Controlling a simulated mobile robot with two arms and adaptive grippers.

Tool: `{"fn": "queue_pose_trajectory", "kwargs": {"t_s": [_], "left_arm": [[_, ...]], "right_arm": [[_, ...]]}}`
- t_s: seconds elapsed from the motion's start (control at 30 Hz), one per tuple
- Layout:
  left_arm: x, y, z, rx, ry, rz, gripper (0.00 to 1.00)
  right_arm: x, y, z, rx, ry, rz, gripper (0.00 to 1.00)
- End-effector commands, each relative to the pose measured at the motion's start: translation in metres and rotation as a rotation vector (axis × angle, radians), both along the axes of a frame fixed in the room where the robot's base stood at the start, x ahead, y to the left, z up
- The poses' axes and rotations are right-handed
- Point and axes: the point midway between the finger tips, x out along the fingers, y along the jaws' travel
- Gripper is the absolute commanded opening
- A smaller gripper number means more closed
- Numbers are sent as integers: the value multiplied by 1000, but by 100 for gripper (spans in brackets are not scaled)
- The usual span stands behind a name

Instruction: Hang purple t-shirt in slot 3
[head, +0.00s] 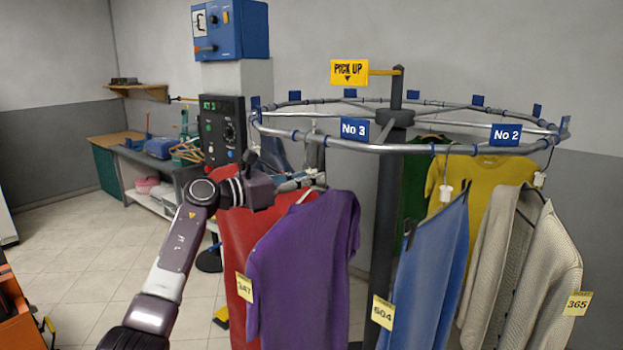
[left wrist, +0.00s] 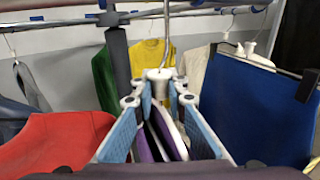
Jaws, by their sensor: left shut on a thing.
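The purple t-shirt (head: 305,265) hangs on a hanger, with a yellow tag reading 347 (head: 245,288) at its left side. My left gripper (head: 303,183) is shut on the hanger at the shirt's neck; in the left wrist view the fingers (left wrist: 160,88) close around the hanger neck, with the metal hook (left wrist: 167,40) rising above them. The blue sign No 3 (head: 354,131) is on the near rail, above and slightly right of the shirt. I cannot tell whether the hook touches the rail. My right gripper is not in view.
The round rail (head: 430,148) stands on a dark post (head: 386,220). A red garment (head: 240,240) hangs beside the purple shirt. A blue garment (head: 432,270), a beige cardigan (head: 525,260) and a yellow top (head: 480,190) hang to the right, near the No 2 sign (head: 506,135).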

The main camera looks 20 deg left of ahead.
Motion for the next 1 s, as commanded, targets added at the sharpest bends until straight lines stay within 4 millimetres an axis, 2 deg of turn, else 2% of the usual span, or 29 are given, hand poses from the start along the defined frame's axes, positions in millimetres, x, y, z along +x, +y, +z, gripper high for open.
{"fn": "queue_pose_trajectory", "kwargs": {"t_s": [0.87,0.9,1.0], "left_arm": [[0,0,-2,-2,-2,0,0],[0,0,-2,-1,-3,0,15],[0,0,-2,-1,-2,0,26]], "right_arm": [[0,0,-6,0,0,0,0],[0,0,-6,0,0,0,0],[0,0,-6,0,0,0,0]]}}
